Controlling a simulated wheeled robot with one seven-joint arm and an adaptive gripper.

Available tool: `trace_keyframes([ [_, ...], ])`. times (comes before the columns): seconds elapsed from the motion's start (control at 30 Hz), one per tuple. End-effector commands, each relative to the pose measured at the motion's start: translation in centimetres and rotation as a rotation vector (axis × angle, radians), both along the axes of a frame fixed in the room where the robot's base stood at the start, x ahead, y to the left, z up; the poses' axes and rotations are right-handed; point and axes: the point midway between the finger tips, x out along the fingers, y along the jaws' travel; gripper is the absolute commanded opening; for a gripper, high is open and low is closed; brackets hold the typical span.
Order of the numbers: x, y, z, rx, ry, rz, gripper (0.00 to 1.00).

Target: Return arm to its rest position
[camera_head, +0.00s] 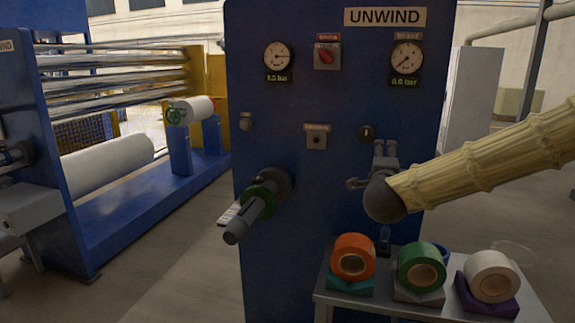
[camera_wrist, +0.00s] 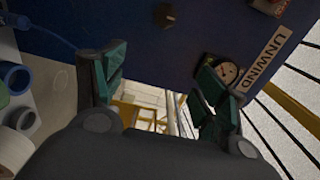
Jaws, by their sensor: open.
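My arm comes in from the right of the head view in a pale ribbed sleeve. My gripper (camera_head: 370,165) is at its end, in front of the right part of the blue UNWIND panel (camera_head: 335,220), above the small table with tape rolls. In the wrist view my gripper (camera_wrist: 160,85) has its two green-padded fingers spread apart with nothing between them. The wrist view is tilted and shows the panel with a gauge (camera_wrist: 223,70) and the UNWIND sign (camera_wrist: 270,57). Part of the panel behind my gripper is hidden.
Orange (camera_head: 353,257), green (camera_head: 421,267) and white (camera_head: 491,276) rolls sit on coloured blocks on a grey table (camera_head: 385,308) below my gripper. A shaft with a green ring (camera_head: 258,205) sticks out of the panel. Rollers (camera_head: 110,160) stand left. Floor shows between.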

Motion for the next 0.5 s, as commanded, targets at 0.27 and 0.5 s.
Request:
trace_keyframes([
  [0.27,0.2,1.4,-3.7,-0.053,0.061,0.037,0.72],
  [0.5,-0.1,2.5,-9.0,-0.13,0.151,0.085,0.72],
])
